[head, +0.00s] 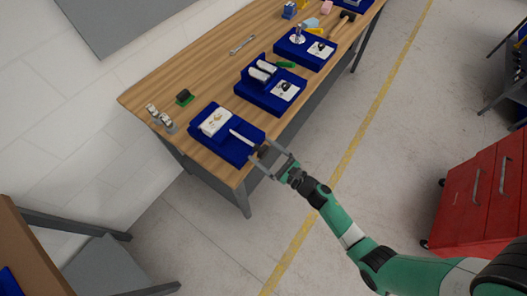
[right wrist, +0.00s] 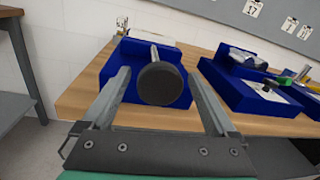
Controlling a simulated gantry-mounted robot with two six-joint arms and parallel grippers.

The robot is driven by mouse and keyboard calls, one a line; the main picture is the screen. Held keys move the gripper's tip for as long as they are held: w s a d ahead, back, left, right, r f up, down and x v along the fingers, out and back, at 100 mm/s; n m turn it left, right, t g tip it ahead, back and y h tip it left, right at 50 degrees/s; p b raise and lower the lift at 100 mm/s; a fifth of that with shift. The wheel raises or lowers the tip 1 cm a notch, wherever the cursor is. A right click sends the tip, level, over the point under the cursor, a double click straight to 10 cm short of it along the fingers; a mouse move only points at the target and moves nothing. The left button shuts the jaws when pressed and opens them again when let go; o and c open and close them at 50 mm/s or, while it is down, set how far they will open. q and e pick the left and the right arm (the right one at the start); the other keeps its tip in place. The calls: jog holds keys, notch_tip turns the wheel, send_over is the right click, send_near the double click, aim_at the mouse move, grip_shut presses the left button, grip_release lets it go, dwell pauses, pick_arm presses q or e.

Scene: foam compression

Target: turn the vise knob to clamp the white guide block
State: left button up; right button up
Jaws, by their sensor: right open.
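The vise knob (right wrist: 159,84) is a dark round disc facing the right wrist camera, at the end of a pale metal screw (head: 242,138). It also shows at the front edge of the nearest blue holder in the head view (head: 258,152). My left gripper is not in view.
The nearest blue holder (head: 228,151) sits near the wooden table's (head: 146,98) front edge. More blue holders (head: 263,99) stand farther along the table, with a wrench (head: 242,44) behind. A red cabinet (head: 480,195) stands at right; the floor between is open.

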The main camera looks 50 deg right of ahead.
jog(key=shift+w, duration=0.1)
jog(key=c, duration=1.4)
jog(key=shift+o, duration=0.2)
jog(key=shift+r+m, duration=0.1)
jog(key=shift+m, duration=0.3)
